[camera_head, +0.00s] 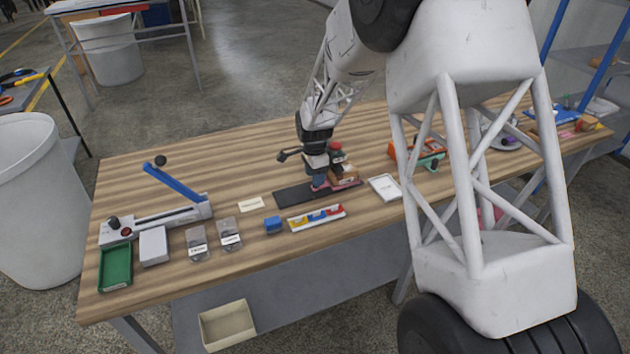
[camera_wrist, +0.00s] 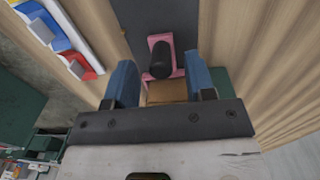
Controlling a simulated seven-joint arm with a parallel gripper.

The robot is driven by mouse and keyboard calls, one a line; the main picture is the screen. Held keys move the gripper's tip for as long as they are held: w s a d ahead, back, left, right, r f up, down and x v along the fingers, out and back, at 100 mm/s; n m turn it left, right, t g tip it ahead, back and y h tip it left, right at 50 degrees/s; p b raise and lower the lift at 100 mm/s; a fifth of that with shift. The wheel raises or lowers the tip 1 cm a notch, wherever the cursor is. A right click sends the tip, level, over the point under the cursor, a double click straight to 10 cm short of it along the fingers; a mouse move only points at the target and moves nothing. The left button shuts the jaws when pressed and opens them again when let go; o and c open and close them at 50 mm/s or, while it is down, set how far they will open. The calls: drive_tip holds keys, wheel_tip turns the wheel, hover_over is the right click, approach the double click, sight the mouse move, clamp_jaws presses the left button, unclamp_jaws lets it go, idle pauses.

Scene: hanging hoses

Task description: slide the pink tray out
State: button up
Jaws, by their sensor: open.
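The pink tray (camera_wrist: 160,38) shows in the wrist view just beyond my fingertips, on a dark strip (camera_wrist: 151,16). A black cylinder (camera_wrist: 160,62) stands up from it. In the head view small pink parts of the tray (camera_head: 350,184) show at the dark strip (camera_head: 293,194), the rest hidden by my arm. My gripper (camera_wrist: 161,82) is open, its two blue fingers apart on either side of the tray's near end. A brown block (camera_wrist: 166,91) shows between the fingers, partly hidden by the gripper body. I cannot tell whether the fingers touch the tray.
A white-framed card (camera_head: 384,188) lies to the right. A blue-levered device (camera_head: 160,220) stands at the left.

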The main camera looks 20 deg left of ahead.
drive_tip(key=shift+f, duration=1.2)
clamp_jaws()
